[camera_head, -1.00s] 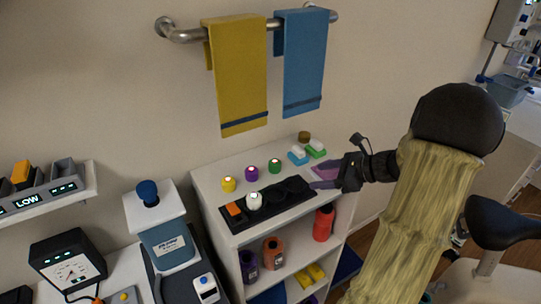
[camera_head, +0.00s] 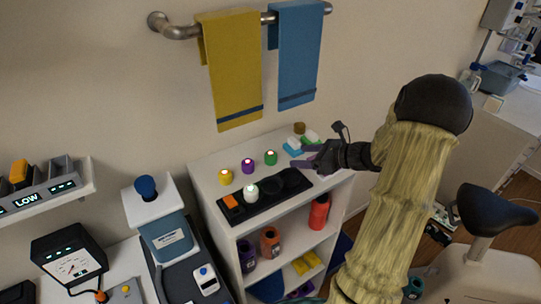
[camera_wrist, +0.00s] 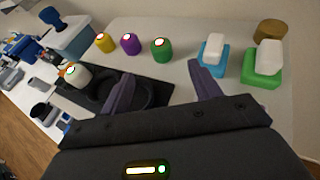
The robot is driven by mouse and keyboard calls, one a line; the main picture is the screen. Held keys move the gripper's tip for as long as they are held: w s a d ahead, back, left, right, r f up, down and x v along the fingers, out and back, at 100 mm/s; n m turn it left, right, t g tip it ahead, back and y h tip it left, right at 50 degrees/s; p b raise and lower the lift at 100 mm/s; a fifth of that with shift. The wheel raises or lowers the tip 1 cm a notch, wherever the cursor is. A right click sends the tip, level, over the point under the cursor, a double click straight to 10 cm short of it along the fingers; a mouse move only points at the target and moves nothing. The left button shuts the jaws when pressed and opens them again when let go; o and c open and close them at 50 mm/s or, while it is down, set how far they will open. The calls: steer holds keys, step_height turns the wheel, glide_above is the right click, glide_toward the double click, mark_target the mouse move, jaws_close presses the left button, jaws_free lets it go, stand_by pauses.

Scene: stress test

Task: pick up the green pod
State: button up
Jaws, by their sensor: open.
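The green pod (camera_head: 270,157) stands upright on top of the white shelf unit, at the right end of a row with a purple pod (camera_head: 247,165) and a yellow pod (camera_head: 225,177). It also shows in the wrist view (camera_wrist: 161,50), beyond my fingers and between their directions. My gripper (camera_head: 308,159) is open and empty, to the right of the green pod and apart from it. In the wrist view my gripper's two purple fingers (camera_wrist: 162,88) are spread wide over the shelf top. Nothing hides the green pod.
Blue (camera_wrist: 211,62) and green (camera_wrist: 262,68) dishes with white blocks and a brown cylinder (camera_wrist: 270,32) stand to the right. Towels hang above.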

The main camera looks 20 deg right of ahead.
mark_target(274, 155)
steer(key=p+x, duration=0.1)
steer(key=x, duration=0.4)
steer(key=shift+w+a+p, duration=0.15)
steer(key=shift+w+p, duration=0.1)
steer(key=shift+p, duration=0.1)
steer(key=p+x, duration=0.2)
steer(key=x, duration=0.2)
steer(key=shift+w+a, duration=0.2)
steer(key=shift+w, duration=0.05)
steer(key=shift+s, duration=0.1)
steer(key=c, duration=1.1)
